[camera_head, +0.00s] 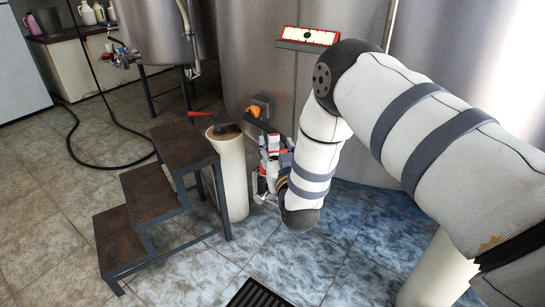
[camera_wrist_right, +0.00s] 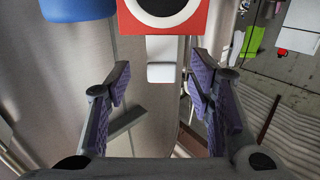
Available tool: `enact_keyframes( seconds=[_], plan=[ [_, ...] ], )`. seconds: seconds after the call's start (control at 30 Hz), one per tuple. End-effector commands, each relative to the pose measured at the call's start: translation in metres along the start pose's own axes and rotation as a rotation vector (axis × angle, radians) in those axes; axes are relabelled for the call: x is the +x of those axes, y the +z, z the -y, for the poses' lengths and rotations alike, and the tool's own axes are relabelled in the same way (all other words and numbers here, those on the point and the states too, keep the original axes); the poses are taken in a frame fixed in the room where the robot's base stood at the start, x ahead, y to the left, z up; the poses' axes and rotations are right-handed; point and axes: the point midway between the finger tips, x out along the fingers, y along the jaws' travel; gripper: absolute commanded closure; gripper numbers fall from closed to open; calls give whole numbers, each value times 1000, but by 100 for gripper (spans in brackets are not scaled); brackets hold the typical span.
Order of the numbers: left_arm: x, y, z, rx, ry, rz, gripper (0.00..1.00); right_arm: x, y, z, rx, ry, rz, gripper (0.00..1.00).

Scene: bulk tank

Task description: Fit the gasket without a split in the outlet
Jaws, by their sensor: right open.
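My right gripper (camera_head: 264,184) is low beside the tank (camera_head: 245,60), partly hidden by its own wrist. In the right wrist view the gripper (camera_wrist_right: 160,84) is open, with purple-padded fingers and nothing between them. Beyond its fingertips is a red block (camera_wrist_right: 205,16) with a white face and a black ring; I cannot tell whether the ring is a gasket. A white tab (camera_wrist_right: 160,72) is below it and a blue piece (camera_wrist_right: 78,8) to its left. In the head view an orange part (camera_head: 254,111) is at the tank wall. I cannot clearly identify the outlet. My left gripper is out of view.
A step stool (camera_head: 152,191) stands left of a pale cylinder (camera_head: 232,175) with a brown top and a red-ended item (camera_head: 199,114). A floor grate (camera_head: 256,294) lies in front. A hose (camera_head: 74,140) runs over the tiles at left.

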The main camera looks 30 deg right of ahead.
Motion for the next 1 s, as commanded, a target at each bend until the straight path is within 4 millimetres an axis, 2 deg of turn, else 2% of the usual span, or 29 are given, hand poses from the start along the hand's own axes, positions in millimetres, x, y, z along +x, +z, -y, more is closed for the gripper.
enact_keyframes(
  seconds=[0.1,0.2,0.4,0.43,0.47,0.63,1.0],
  plan=[
    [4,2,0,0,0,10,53,22,-1,1,0,1,-1,52],
    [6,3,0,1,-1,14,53,33,0,2,0,0,2,52],
    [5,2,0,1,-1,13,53,34,-2,2,0,-1,0,52],
    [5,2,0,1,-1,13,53,34,-2,2,0,-1,0,54],
    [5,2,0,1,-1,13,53,34,-2,2,0,-1,0,61],
    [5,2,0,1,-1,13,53,34,-2,2,0,-1,1,99],
    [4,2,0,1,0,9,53,34,-7,2,1,-1,0,100]
  ],
)
